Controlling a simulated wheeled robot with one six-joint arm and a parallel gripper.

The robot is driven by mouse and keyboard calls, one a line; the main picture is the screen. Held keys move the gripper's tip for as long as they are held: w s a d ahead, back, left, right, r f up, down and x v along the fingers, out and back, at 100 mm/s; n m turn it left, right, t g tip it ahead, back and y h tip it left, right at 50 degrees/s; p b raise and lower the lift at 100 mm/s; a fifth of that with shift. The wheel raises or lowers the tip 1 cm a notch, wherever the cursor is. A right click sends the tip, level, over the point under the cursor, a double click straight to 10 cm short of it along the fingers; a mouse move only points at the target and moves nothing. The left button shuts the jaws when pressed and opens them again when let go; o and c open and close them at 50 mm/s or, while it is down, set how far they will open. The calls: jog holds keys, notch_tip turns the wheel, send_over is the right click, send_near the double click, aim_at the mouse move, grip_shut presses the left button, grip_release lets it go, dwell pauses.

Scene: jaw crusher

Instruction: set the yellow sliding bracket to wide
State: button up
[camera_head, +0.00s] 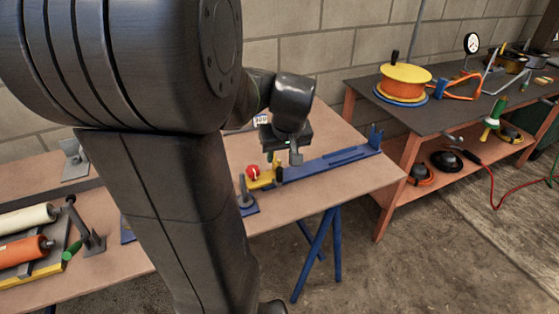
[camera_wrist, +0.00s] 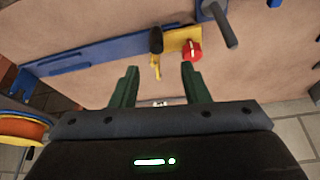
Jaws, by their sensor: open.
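The yellow sliding bracket (camera_head: 266,181) sits on the table at the near left end of a long blue rail (camera_head: 335,161). It carries a red knob (camera_head: 253,172). In the wrist view the yellow bracket (camera_wrist: 178,37) lies beyond my fingertips, with the red knob (camera_wrist: 192,50) at its right. A dark upright handle (camera_wrist: 155,40) and a thin yellow piece (camera_wrist: 155,68) stand just left of it. My gripper (camera_head: 287,158) is open above the rail. In the wrist view my gripper (camera_wrist: 158,72) has its two green fingers apart, either side of the thin yellow piece. Contact cannot be told.
A blue-based post (camera_head: 246,200) stands beside the bracket. Rollers (camera_head: 27,220) and a dark lever (camera_head: 88,228) lie at the table's left. A second bench (camera_head: 440,112) on the right holds an orange cable reel (camera_head: 404,77). Bare tabletop lies in front of the rail.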

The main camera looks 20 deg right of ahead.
aim_at(281, 168)
jog(key=shift+v, duration=1.25)
jog(key=b+x, duration=0.1)
jog(key=x, duration=1.3)
jog(key=shift+s+b, duration=0.1)
jog(key=shift+b, duration=0.2)
jog(key=shift+d, duration=0.45)
jog(key=shift+r, duration=0.2)
